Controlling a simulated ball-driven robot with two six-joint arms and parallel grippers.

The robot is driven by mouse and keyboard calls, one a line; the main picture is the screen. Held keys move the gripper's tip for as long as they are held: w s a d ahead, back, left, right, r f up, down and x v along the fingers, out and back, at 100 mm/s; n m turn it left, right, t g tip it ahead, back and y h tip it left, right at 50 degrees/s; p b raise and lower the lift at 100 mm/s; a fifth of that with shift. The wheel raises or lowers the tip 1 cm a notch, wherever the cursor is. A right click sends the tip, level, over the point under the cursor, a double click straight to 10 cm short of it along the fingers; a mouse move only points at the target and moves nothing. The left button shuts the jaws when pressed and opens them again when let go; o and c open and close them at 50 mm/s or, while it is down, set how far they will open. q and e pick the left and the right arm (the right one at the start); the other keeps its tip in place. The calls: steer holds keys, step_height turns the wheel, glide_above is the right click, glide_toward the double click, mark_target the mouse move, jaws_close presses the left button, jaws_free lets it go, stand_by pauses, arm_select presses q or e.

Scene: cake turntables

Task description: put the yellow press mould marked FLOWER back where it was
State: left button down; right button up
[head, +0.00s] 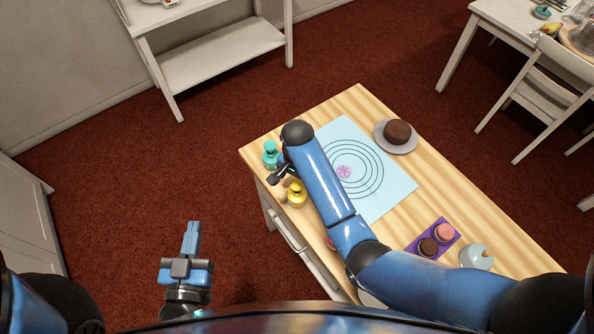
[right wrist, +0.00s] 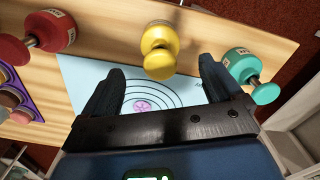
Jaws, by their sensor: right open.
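The yellow press mould (head: 297,194) stands on the wooden table near its left edge, off the mat; no marking is readable on it. In the right wrist view the yellow mould (right wrist: 160,50) shows just beyond and between the fingertips, with nothing gripped. My right gripper (right wrist: 162,66) is open and empty; in the head view it (head: 281,174) is partly hidden by its arm, between the teal and yellow moulds. A pink flower print (head: 343,172) lies at the middle of the rings on the light blue mat (head: 398,187). My left gripper (head: 191,238) is shut and empty, away from the table.
A teal mould (head: 271,155) stands at the table corner, and a red mould (right wrist: 45,32) stands on the yellow one's other side. A chocolate cake (head: 397,132) sits on a plate. A purple tray (head: 418,251) holds small cakes. My right arm crosses the table.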

steer(key=shift+r, duration=2.3)
